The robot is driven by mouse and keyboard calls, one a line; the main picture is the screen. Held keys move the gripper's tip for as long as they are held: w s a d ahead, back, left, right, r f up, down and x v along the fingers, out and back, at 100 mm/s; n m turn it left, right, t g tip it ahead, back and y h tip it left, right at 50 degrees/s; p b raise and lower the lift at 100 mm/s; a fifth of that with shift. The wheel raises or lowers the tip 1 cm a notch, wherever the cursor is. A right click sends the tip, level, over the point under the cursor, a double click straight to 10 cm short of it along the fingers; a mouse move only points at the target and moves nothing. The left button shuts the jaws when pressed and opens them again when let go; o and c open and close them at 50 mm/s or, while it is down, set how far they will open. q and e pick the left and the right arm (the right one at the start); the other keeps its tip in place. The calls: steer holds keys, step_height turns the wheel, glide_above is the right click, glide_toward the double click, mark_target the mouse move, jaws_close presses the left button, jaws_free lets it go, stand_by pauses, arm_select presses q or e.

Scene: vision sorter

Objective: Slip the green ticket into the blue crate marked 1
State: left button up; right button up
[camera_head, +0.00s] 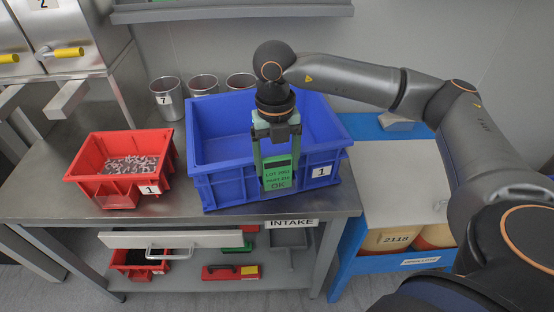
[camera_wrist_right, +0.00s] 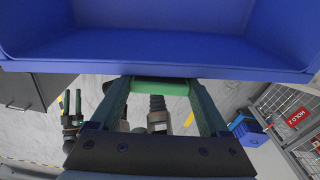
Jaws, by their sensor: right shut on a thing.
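The green ticket (camera_head: 278,178) has dark print reading OK. It hangs upright in front of the near wall of the blue crate (camera_head: 229,189), outside it. The crate has a white label 1 and stands on the metal bench; its visible inside looks empty. My right gripper (camera_head: 278,165) points down, shut on the ticket. In the right wrist view, the ticket (camera_wrist_right: 160,86) is a green strip between the fingers, close to the crate's rim (camera_wrist_right: 160,68); I cannot tell if they touch. A small two-pronged dark shape (camera_wrist_right: 72,112) there may be my left gripper.
A red bin (camera_head: 120,191), also labelled 1, holds small parts left of the crate. Several metal cups (camera_head: 167,100) stand behind. A blue-framed stand (camera_head: 345,250) with boxes is at the right. An INTAKE label (camera_head: 291,223) marks the bench front.

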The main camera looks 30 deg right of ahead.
steer(key=shift+f, duration=0.25)
steer(key=o, duration=1)
steer(key=shift+r, duration=0.15)
steer(key=shift+r+p, duration=2.7)
steer(key=shift+r, duration=1.2)
